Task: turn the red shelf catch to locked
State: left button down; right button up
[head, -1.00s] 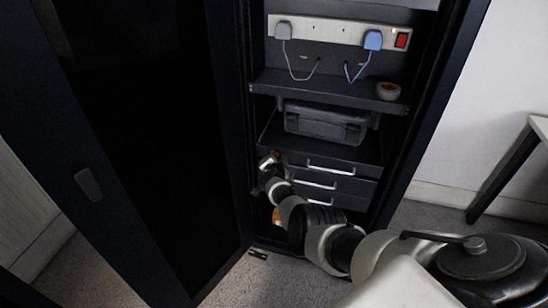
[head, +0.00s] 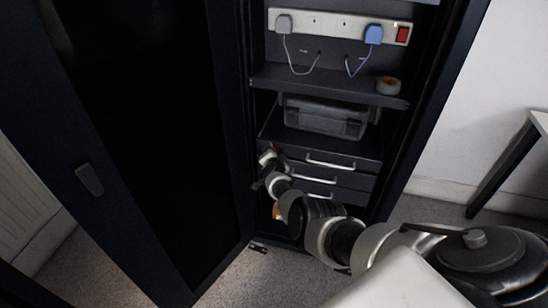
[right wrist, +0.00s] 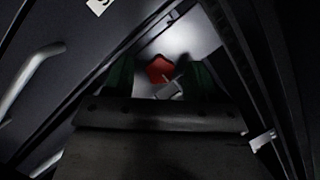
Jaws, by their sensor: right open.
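The red shelf catch (right wrist: 160,68) is a small red knob on a pale lit plate in the right wrist view. A small grey piece (right wrist: 170,90) shows just below it. My right gripper (right wrist: 162,78) is open, with one green-edged finger on each side of the catch. I cannot tell whether either finger touches it. In the head view the right gripper (head: 266,159) is at the left side of the cabinet, by the drawers, with a speck of red at its tip. The catch's setting cannot be read. My left gripper is out of view.
Drawers with pale handles (head: 330,163) lie right of the gripper. Above are a grey case (head: 325,118), a tape roll (head: 388,85) on a shelf and a power strip (head: 340,25). The open dark cabinet door (head: 150,130) stands close on the left.

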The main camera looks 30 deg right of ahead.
jog(key=p+v, duration=0.8)
jog(key=v, duration=0.2)
jog(key=shift+s+a, duration=0.25)
jog(key=s+a+f+n+g+y, duration=0.25)
jog(key=s+a+f+n, duration=0.3)
jog(key=s+f, duration=0.45)
jog(key=s+a+f+n+g+y, duration=0.2)
jog(key=s+a+f+n+y, duration=0.3)
jog(key=s+f, duration=0.55)
jog(key=s+a+f+n+g, duration=0.1)
jog(key=s+f+n+g, duration=0.1)
jog(key=s, duration=0.8)
jog(key=s+a+f+n+g, duration=0.1)
jog(key=s+f+n+g, duration=0.1)
jog(key=s, duration=0.9)
jog(key=s+a+f+n+g, duration=0.1)
jog(key=s+f+n+g, duration=0.2)
jog(key=s, duration=0.8)
notch_tip(320, 180, down, 2)
jog(key=shift+s+f+n, duration=0.1)
jog(key=shift+s+n, duration=0.05)
jog(key=shift+n, duration=0.3)
jog(key=shift+a+y, duration=0.1)
jog(key=shift+y, duration=0.15)
